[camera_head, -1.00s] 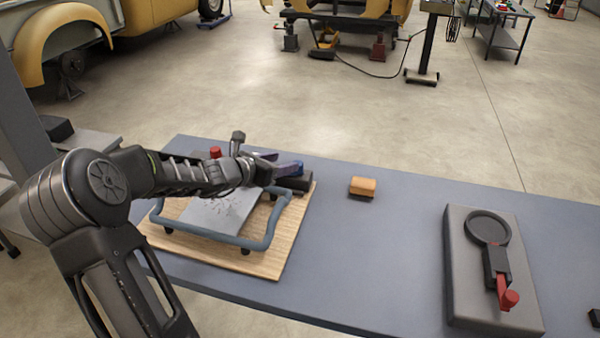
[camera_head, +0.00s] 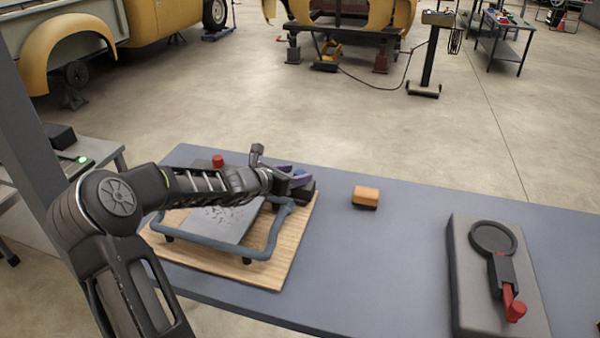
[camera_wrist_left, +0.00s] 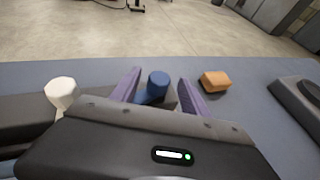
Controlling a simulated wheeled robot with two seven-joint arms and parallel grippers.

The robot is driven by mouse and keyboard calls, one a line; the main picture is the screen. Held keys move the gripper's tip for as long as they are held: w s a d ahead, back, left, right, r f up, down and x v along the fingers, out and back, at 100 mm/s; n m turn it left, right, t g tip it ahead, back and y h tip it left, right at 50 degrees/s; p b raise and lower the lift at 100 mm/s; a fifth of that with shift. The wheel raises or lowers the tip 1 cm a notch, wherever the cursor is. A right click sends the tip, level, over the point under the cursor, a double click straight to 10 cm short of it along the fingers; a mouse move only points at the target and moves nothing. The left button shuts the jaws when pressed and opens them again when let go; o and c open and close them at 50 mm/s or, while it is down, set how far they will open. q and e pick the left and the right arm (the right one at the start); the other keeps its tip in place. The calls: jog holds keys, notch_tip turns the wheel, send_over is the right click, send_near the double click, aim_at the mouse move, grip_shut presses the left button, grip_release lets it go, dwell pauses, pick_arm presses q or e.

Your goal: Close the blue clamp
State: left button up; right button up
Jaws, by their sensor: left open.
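The blue clamp (camera_wrist_left: 158,83) shows in the left wrist view as a round blue knob on a short blue arm. Its base is mostly hidden behind my gripper. My left gripper (camera_wrist_left: 160,88) has two purple fingers, open, one on each side of the blue knob. Whether either finger touches it I cannot tell. In the head view the left gripper (camera_head: 291,178) is at the far right corner of the wooden board (camera_head: 288,250), and the blue clamp is largely covered by the fingers there. My right gripper is not in view.
A grey-blue tubular frame around a metal plate (camera_head: 215,222) lies on the board. A red knob (camera_head: 218,161) stands behind my arm; a white knob (camera_wrist_left: 62,93) shows in the wrist view. An orange block (camera_head: 366,197) and a grey fixture with red handle (camera_head: 465,270) lie right.

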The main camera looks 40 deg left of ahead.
pick_arm(q)
jog(key=shift+x, duration=1.35)
jog(key=shift+c, duration=0.4)
grip_shut()
